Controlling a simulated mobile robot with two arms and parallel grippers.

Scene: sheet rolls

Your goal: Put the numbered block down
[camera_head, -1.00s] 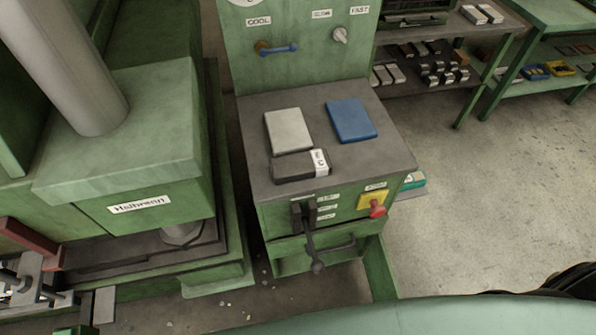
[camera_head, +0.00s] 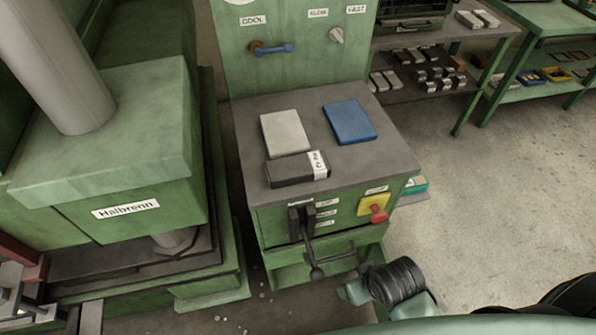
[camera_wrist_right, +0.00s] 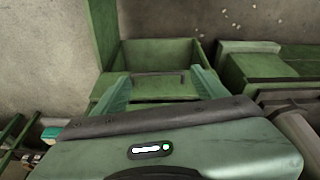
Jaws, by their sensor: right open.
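The numbered block (camera_head: 290,172) is dark, with a white marked label on its right end. It lies flat on the grey top of the green control cabinet (camera_head: 385,160), near the front edge, and no gripper touches it. My right gripper (camera_wrist_right: 162,88) shows in the right wrist view with its two green fingers apart and nothing between them. It points toward a green open box-like part with a bar across it. In the head view, part of my right arm is low in front of the cabinet, below the block. My left gripper is not in view.
A light grey slab (camera_head: 284,132) and a blue slab (camera_head: 349,122) lie behind the block. A lever (camera_head: 313,250) and red knob (camera_head: 379,216) stick out of the cabinet's front. A large green press (camera_head: 110,150) stands left. Shelves with small blocks are at the back right.

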